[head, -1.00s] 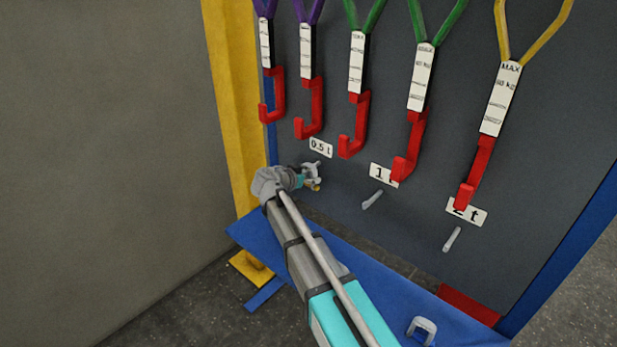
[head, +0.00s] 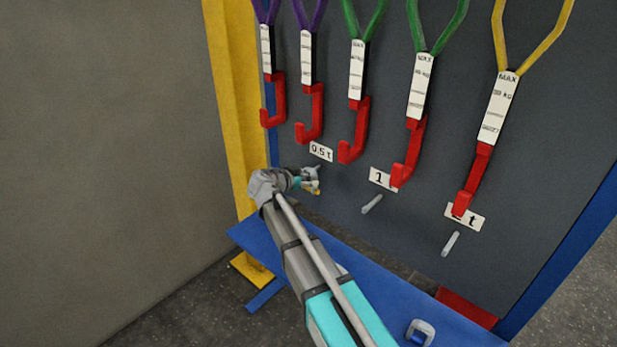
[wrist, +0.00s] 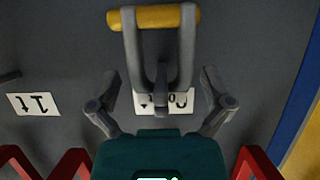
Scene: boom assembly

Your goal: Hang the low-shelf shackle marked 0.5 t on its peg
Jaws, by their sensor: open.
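The shackle (wrist: 132,60) is grey with a yellow pin (wrist: 155,17). It stands in front of the board by the 0.5 t label (wrist: 168,101), which shows upside down in the wrist view and also in the head view (head: 320,151). In the head view the shackle (head: 310,172) is small, just below that label, with its yellow pin lowest.
Red hooks (head: 357,135) on coloured slings hang above and in front of the labels. Bare pegs show below the 1 t label (head: 372,204) and the 2 t label (head: 450,244). Another grey shackle (head: 428,325) is on the blue shelf (head: 385,290). A yellow post (head: 232,110) stands left.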

